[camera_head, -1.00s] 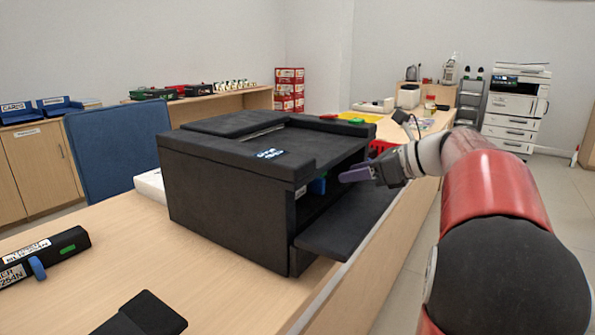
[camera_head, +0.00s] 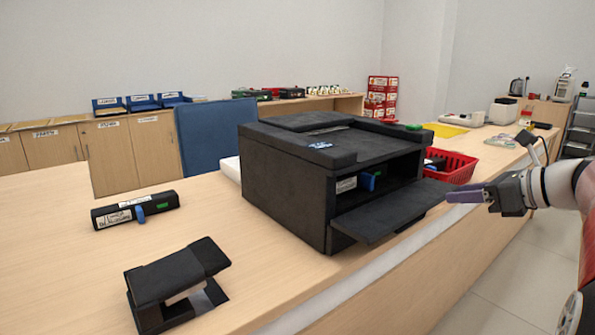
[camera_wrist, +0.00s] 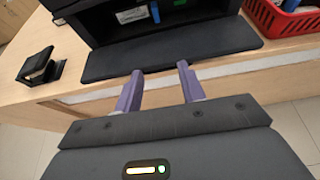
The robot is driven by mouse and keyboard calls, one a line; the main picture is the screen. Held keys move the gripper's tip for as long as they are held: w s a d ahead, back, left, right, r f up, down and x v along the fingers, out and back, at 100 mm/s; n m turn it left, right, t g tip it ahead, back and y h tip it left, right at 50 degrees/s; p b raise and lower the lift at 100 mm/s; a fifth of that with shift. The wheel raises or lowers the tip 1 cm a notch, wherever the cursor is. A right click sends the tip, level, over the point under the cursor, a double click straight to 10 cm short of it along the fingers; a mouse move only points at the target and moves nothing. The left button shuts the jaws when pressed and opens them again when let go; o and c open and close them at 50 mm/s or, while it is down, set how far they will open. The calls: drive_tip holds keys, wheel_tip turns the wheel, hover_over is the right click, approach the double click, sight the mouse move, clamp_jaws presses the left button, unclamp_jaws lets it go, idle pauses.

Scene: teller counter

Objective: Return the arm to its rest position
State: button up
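My gripper (camera_head: 468,195) has purple fingers and is in front of the black box-shaped machine (camera_head: 283,185), to the right of its lowered flap (camera_head: 395,210) in the head view. In the wrist view my gripper (camera_wrist: 157,82) shows its two fingers apart with nothing between them. The lowered flap (camera_wrist: 170,50) lies just beyond the fingertips there. Inside the machine's open front are a white label (camera_head: 346,185) and a blue and green part (camera_head: 368,181). My arm comes in from the right edge of the head view.
A red basket (camera_head: 452,166) stands on the counter behind the flap. A black stapler-like device (camera_head: 175,275) and a black labelled case (camera_head: 135,209) lie on the left of the counter. A blue panel (camera_head: 212,135) stands behind. The floor (camera_head: 500,265) in front is clear.

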drive_tip(key=s+a+f+n+g+h, duration=0.2)
drive_tip(key=s+a+f+n, duration=0.2)
drive_tip(key=s+a+n, duration=0.25)
drive_tip(key=s+a+f+n+g+h, duration=0.1)
drive_tip(key=s+a+f+n+g, duration=0.1)
drive_tip(key=s+a+f+n, duration=0.5)
drive_tip(key=s+a+f+n+h, duration=0.1)
drive_tip(key=s+f+n+h, duration=0.1)
drive_tip(key=s+f+n, duration=0.2)
drive_tip(key=s+a+f+n+h, duration=0.2)
drive_tip(key=s+n, duration=0.5)
drive_tip(key=n, duration=0.4)
drive_tip(key=shift+s+a+f+g+h, duration=0.15)
drive_tip(key=shift+a+f+g+h, duration=0.2)
drive_tip(key=shift+f+h, duration=0.45)
drive_tip(key=shift+f, duration=0.15)
